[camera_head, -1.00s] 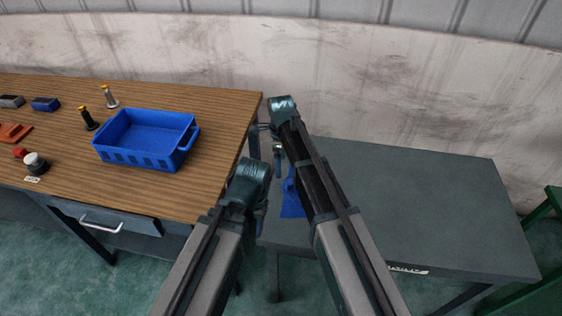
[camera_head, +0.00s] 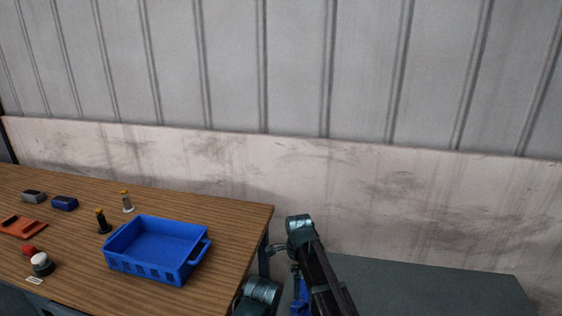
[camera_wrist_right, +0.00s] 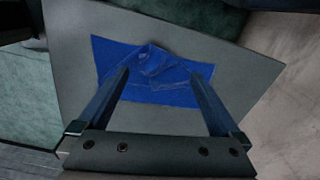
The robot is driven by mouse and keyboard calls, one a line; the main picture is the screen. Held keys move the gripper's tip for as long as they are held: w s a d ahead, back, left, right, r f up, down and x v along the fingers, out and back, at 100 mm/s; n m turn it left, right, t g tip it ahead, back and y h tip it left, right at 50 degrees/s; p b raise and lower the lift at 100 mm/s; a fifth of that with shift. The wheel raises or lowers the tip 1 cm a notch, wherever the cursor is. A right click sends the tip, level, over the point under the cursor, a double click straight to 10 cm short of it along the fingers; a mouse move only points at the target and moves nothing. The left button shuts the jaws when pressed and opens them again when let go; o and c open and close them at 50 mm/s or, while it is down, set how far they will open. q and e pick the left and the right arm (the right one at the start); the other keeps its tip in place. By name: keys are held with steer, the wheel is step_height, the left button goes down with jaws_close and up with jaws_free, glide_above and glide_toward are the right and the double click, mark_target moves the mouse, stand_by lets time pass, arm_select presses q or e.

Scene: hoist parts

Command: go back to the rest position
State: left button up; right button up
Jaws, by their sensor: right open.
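My right gripper (camera_wrist_right: 159,75) is open in the right wrist view, with its two fingers wide apart and nothing between them. Beyond the fingers a blue cloth (camera_wrist_right: 150,92), crumpled in its middle, lies on the grey table (camera_wrist_right: 75,35). Whether the fingers touch the cloth cannot be told. In the head view my right arm reaches over the grey table (camera_head: 430,285) and hides much of the cloth (camera_head: 300,298). Only a joint of my left arm shows at the bottom edge; its gripper is out of view.
A wooden workbench (camera_head: 230,240) stands at the left with an empty blue bin (camera_head: 160,266). Several small parts lie there, including a blue block (camera_head: 65,203), a black post (camera_head: 103,222) and an orange piece (camera_head: 22,226). A wall (camera_head: 400,195) stands behind.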

steer(key=s+d+n, duration=0.6)
steer(key=s+n, duration=0.3)
steer(key=s+d+n, duration=0.6)
steer(key=s+n, duration=0.2)
steer(key=n, duration=0.1)
steer(key=s+a+n+h, duration=0.1)
steer(key=s+a+n, duration=0.3)
steer(key=a, duration=0.7)
steer(key=shift+s+a, duration=0.2)
steer(key=shift+s, duration=0.7)
steer(key=shift+c, duration=0.3)
